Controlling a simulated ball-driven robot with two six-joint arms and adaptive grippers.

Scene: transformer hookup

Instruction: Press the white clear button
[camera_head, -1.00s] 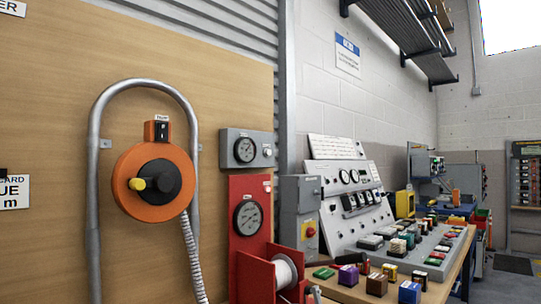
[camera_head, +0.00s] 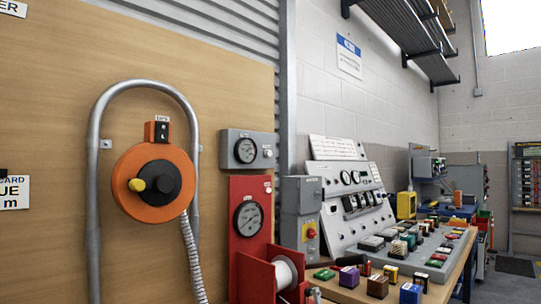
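A grey gauge box (camera_head: 249,149) is mounted at the right edge of the wooden board. It has a round dial (camera_head: 246,151) and a small pale round part (camera_head: 267,153) at its right. I cannot tell whether that part is the white clear button. A sloped control panel (camera_head: 352,200) with dials stands on the bench, with many small coloured blocks and controls in front. They are too small for me to pick out a white clear button for certain. Neither of my grippers is in view.
An orange round unit (camera_head: 153,184) with a yellow knob sits on the board inside a grey pipe hoop (camera_head: 94,200). A red gauge panel (camera_head: 250,215) and white spool (camera_head: 285,272) stand beside the wooden bench (camera_head: 452,275). Floor at far right is clear.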

